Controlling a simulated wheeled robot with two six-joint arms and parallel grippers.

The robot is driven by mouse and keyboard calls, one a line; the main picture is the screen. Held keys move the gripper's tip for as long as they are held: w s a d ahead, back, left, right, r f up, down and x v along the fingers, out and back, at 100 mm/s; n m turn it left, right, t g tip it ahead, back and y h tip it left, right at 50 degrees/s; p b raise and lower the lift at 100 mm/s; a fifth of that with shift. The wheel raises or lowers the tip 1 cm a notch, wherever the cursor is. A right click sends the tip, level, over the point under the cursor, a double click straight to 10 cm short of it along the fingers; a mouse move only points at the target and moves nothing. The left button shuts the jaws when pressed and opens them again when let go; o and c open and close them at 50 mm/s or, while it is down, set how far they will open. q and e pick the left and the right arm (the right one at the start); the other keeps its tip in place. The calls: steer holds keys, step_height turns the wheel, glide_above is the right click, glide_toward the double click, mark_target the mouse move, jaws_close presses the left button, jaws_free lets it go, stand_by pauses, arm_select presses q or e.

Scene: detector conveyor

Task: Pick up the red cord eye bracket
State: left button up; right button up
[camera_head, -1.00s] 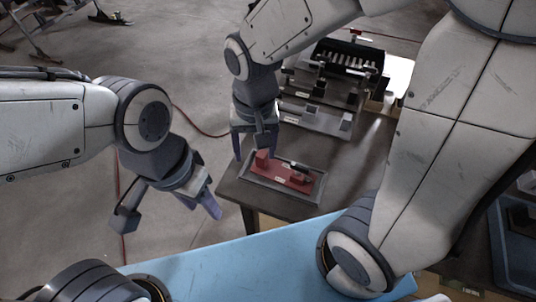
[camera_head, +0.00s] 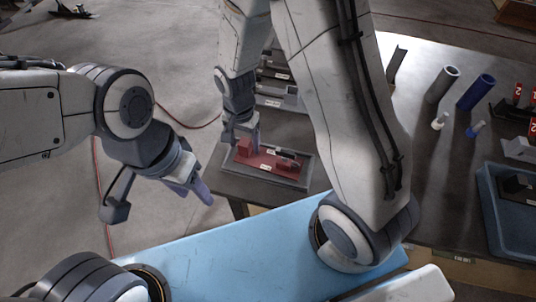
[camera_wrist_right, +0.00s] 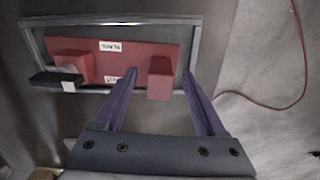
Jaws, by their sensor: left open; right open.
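A red piece (camera_head: 262,158) with a flat plate and raised red blocks lies in a shallow grey-rimmed tray (camera_head: 305,181) on the table; it also shows in the right wrist view (camera_wrist_right: 128,60). I cannot tell whether the bracket is the whole piece or one block. My right gripper (camera_head: 243,141) is open over the tray's left part. In the right wrist view its open fingers (camera_wrist_right: 158,78) stand either side of one raised red block (camera_wrist_right: 160,84); I see no grip on it. My left gripper (camera_head: 190,180) is open and empty, left of the table.
Dark fixtures (camera_head: 272,92) stand behind the tray. A grey tube (camera_head: 442,84) and a blue tube (camera_head: 475,92) are farther right, near a blue bin (camera_head: 500,225). A red cable (camera_wrist_right: 270,102) lies on the floor beside the table.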

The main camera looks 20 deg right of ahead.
steer(key=shift+f, duration=0.85)
steer(key=shift+d, duration=0.1)
jaws_close()
stand_by(0.6)
